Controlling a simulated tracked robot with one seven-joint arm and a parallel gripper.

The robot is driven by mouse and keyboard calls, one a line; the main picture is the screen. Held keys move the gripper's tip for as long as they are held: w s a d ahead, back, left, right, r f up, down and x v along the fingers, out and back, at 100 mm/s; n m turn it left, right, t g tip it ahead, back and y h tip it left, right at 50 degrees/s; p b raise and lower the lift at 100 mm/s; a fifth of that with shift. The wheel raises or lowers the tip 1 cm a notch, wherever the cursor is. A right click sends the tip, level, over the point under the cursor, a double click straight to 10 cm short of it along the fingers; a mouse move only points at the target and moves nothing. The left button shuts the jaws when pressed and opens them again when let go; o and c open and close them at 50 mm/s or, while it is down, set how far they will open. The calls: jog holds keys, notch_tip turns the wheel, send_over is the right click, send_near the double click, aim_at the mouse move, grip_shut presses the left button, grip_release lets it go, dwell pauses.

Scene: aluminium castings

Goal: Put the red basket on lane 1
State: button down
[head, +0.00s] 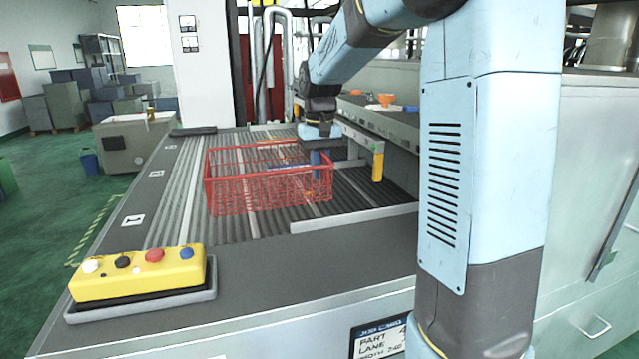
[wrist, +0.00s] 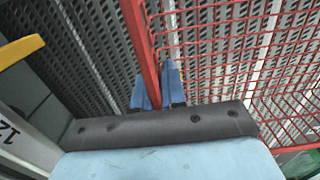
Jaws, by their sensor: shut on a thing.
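The red basket (head: 268,208), an open wire-mesh one, is over the ribbed roller bed (head: 165,215), upright. I cannot tell whether its base touches the bed. My gripper (head: 315,165) is at the basket's right side, pointing down. In the wrist view, the blue fingers (wrist: 158,88) are shut on the red rim bar (wrist: 143,50), with the mesh to the right. The bed has lengthwise strips. White number plates stand along its left edge; the nearest plate (head: 133,220) seems to read 1.
A yellow button box (head: 138,274) sits on the front left corner. A yellow post (head: 378,165) stands right of the basket, below a shelf (head: 395,122) with orange items. A grey rail (head: 355,218) lies in front right. Bare bed shows left of the basket.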

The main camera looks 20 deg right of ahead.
jog(key=shift+w+a+f, duration=0.1)
jog(key=shift+w+f, duration=0.4)
jog(key=shift+f, duration=0.05)
jog(key=shift+w+f, duration=0.15)
jog(key=shift+f, duration=0.8)
jog(key=shift+w+f, duration=0.1)
jog(key=shift+f, duration=0.9)
jog(key=c, duration=1.2)
grip_release()
